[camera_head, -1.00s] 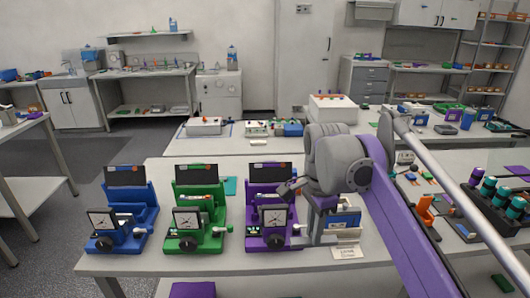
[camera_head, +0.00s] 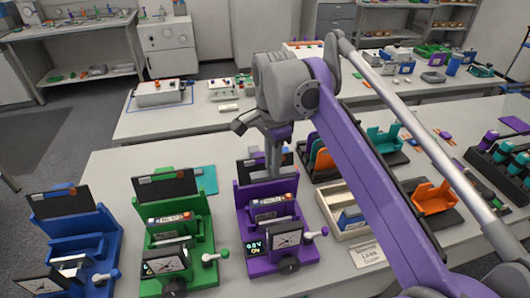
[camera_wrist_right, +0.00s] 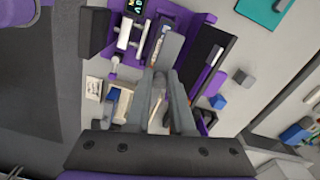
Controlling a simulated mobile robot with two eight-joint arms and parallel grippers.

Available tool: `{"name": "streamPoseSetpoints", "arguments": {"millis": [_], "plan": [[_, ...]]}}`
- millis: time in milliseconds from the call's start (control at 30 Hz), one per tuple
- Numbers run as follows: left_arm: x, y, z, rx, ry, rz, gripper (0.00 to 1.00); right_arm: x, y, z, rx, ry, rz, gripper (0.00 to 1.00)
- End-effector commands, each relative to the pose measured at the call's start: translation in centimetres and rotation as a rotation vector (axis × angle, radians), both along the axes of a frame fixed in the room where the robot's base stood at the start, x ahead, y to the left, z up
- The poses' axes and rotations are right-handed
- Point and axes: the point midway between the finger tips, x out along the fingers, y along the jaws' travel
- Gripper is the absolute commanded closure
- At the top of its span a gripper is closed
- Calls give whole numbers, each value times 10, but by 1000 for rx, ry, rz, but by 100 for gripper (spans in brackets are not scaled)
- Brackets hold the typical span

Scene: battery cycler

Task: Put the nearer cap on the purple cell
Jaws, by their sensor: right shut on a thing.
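The purple station (camera_head: 262,262) stands on the front table with a dark upright panel and a dial at its front. A light cell with an orange end (camera_head: 272,206) lies across it. My right gripper (camera_head: 273,168) points down at the station's back, in front of the dark panel. In the right wrist view its fingers (camera_wrist_right: 161,82) are closed on a small greyish thing, mostly hidden between them. I cannot tell whether this is a cap. Purple-topped and teal-topped cylinders (camera_head: 490,140) stand in a dark rack at the right. My left gripper is out of view.
A green station (camera_head: 170,240) and a blue station (camera_head: 75,240) stand to the left of the purple one. A pale tray (camera_head: 335,213) and an orange holder (camera_head: 433,198) are to the right. My purple arm crosses the table's right half.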

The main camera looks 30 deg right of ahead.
Motion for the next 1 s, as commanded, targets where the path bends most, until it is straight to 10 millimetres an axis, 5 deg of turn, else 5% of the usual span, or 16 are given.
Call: {"name": "streamPoseSetpoints", "arguments": {"millis": [667, 1000], "plan": [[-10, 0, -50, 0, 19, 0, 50, 0, 0, -56, 0, 1, 0, 100], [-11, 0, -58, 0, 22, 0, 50, 0, 0, -73, 0, 0, 0, 100]]}}
